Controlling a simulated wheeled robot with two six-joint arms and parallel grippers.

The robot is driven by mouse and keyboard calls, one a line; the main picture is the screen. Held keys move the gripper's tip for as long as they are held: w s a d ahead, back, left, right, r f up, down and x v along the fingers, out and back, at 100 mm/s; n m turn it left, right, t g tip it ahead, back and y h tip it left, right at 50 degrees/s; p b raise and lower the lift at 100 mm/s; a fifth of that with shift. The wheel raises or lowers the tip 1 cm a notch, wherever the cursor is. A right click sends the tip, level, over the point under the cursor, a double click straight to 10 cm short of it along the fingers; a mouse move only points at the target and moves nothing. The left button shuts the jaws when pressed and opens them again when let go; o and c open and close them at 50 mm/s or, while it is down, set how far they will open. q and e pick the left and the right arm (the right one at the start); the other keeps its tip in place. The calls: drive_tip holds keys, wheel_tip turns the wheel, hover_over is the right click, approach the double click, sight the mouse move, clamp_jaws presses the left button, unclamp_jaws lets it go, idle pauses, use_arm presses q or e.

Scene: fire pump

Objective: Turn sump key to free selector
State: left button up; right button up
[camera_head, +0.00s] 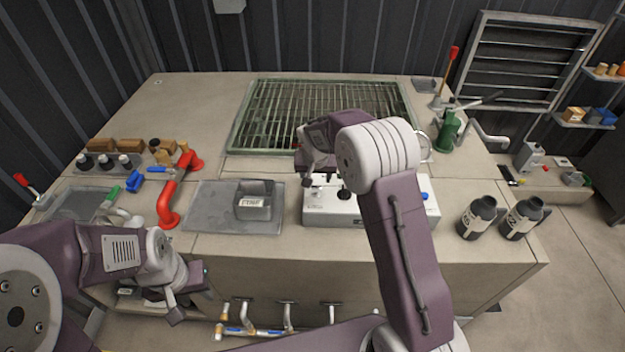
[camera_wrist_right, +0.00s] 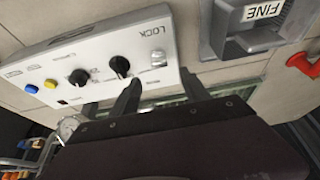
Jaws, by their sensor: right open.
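The white control box (camera_head: 325,208) stands at the table's front edge, below my right arm, which hides part of it. In the right wrist view its panel (camera_wrist_right: 100,50) shows a silver lock fitting (camera_wrist_right: 158,57) near the word LOCK, and two black knobs (camera_wrist_right: 120,66) (camera_wrist_right: 78,76). I cannot make out a separate key. My right gripper (camera_head: 318,183) is over the box's left end; in the wrist view its open fingers (camera_wrist_right: 160,92) point at the lock end, with nothing seen between them. My left gripper (camera_head: 188,292) hangs low in front of the table, its jaw opening unclear.
A grey holder (camera_head: 255,205) on a tray stands left of the box. A red pipe handle (camera_head: 170,195) is farther left. A green-framed grate (camera_head: 270,115) lies behind. Pipes run below the front edge.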

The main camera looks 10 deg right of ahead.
sight(316, 187)
drive_tip(key=p+x, duration=0.1)
drive_tip(key=x, duration=0.7)
drive_tip(key=shift+w+d+f, duration=0.1)
drive_tip(key=shift+d+f+p, duration=0.1)
drive_tip(key=shift+f+p, duration=0.2)
drive_tip(key=shift+f, duration=0.05)
use_arm(q)
drive_tip(key=shift+s+r, duration=0.1)
drive_tip(key=shift+r, duration=0.7)
use_arm(e)
drive_tip(key=shift+w, duration=0.1)
clamp_jaws()
